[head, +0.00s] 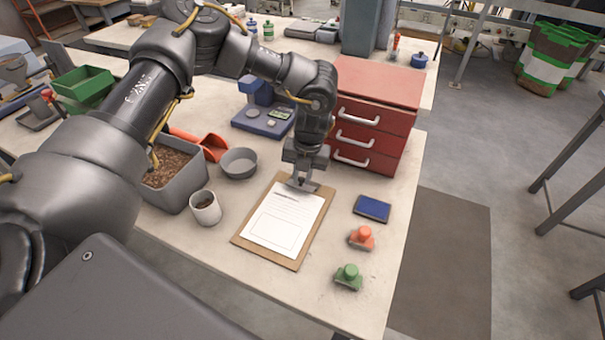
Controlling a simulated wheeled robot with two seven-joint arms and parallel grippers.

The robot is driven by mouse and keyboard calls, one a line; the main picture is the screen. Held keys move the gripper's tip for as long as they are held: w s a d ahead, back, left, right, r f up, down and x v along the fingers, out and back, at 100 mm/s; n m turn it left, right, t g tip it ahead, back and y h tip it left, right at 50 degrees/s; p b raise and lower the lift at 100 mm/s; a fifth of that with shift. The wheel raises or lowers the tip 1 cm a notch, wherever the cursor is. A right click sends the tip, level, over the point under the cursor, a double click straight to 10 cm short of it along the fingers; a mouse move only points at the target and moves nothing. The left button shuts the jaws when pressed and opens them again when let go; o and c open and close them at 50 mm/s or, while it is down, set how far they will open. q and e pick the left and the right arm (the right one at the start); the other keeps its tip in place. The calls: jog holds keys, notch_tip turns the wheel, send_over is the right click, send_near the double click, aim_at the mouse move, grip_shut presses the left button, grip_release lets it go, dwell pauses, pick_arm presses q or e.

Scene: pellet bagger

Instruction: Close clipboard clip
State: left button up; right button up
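A brown clipboard (248,243) lies flat on the workbench with a white printed sheet (283,219) on it. My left gripper (301,184) points down at the clipboard's far edge, over the place of the clip. The clip is mostly hidden by the gripper, and I cannot tell whether it is open or closed. The fingers are small and dark here, and their gap cannot be made out. My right gripper is not in view.
A red drawer unit (377,95) stands close behind and right of the gripper. A blue pad (372,208), an orange-red knobbed piece (361,238) and a green one (348,277) lie right of the clipboard. A white cup (205,208), grey bowl (239,162) and pellet bin (181,190) stand left.

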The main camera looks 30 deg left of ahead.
pick_arm(q)
grip_shut()
jog(key=shift+s+f+t+b, duration=0.3)
jog(key=shift+s+t, duration=0.15)
jog(key=shift+t, duration=0.35)
jog(key=t, duration=0.1)
jog(key=s+t+b, duration=0.1)
jog(key=shift+f+t+b, duration=0.3)
jog(key=shift+s+d+r+t, duration=0.1)
jog(key=shift+s+t, duration=0.05)
jog(key=shift+t, duration=0.55)
jog(key=o, duration=0.7)
grip_release()
jog(key=shift+r, duration=0.1)
